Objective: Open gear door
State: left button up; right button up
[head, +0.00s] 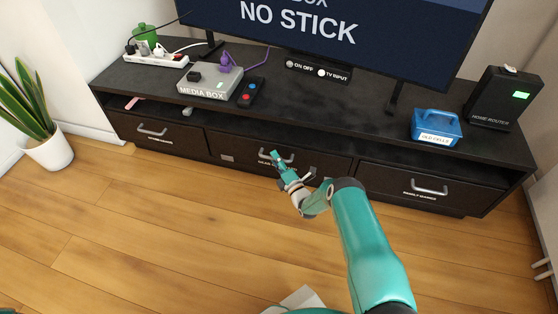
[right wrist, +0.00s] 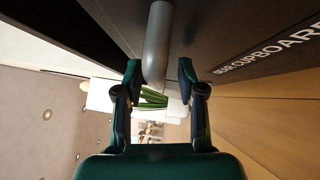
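The gear door (head: 235,147) is the middle dark front of the low TV cabinet and looks closed. Its grey bar handle (head: 268,154) is partly covered by my right gripper (head: 277,157) in the head view. In the right wrist view the handle (right wrist: 158,45) comes down from the top, between the two fingertips of my open right gripper (right wrist: 160,72). A gap shows between the handle and the right fingertip; the left fingertip is closer to it. The door's label (right wrist: 268,50) reads "GEAR CUPBOARD". My left gripper is not in view.
Similar fronts with handles lie to the left (head: 152,130) and right (head: 429,190). On the cabinet top stand a media box (head: 205,85), a remote (head: 251,92), a blue box (head: 437,125) and a router (head: 503,98). A potted plant (head: 45,150) stands left. The wooden floor in front is clear.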

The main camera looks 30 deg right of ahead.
jog(key=shift+w+r, duration=0.1)
jog(key=shift+w, duration=0.1)
grip_shut()
